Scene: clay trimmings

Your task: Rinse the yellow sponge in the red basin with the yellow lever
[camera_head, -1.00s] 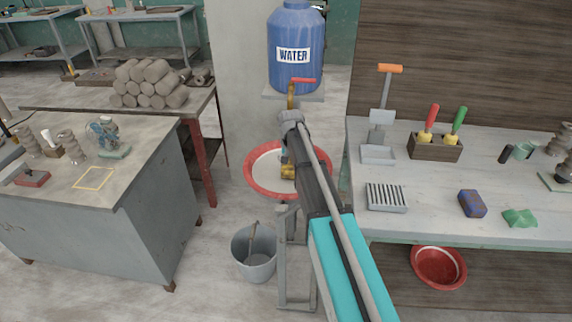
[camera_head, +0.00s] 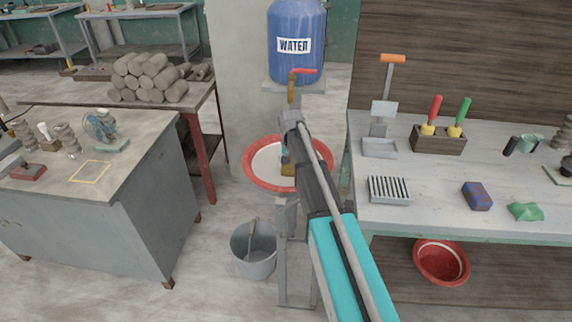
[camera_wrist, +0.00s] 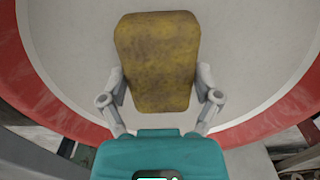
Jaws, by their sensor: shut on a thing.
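The worn yellow sponge (camera_wrist: 157,60) is upright in the wrist view, between the two fingers of my gripper (camera_wrist: 159,82), which is shut on it. The white inside of the red-rimmed basin (camera_wrist: 22,70) fills the background, so the sponge is over or in the basin; its height there is hard to tell. In the head view the basin (camera_head: 252,177) stands below the blue water tank (camera_head: 296,65). The tank's tap has a red lever (camera_head: 304,71), not a yellow one, on a brass-coloured pipe. My arm hides part of the basin.
A grey bucket (camera_head: 254,262) stands on the floor in front of the basin. A workbench on the right holds a slotted grey tray (camera_head: 389,190), a blue sponge (camera_head: 477,195) and a green cloth (camera_head: 525,211). Another red basin (camera_head: 441,262) sits below it.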

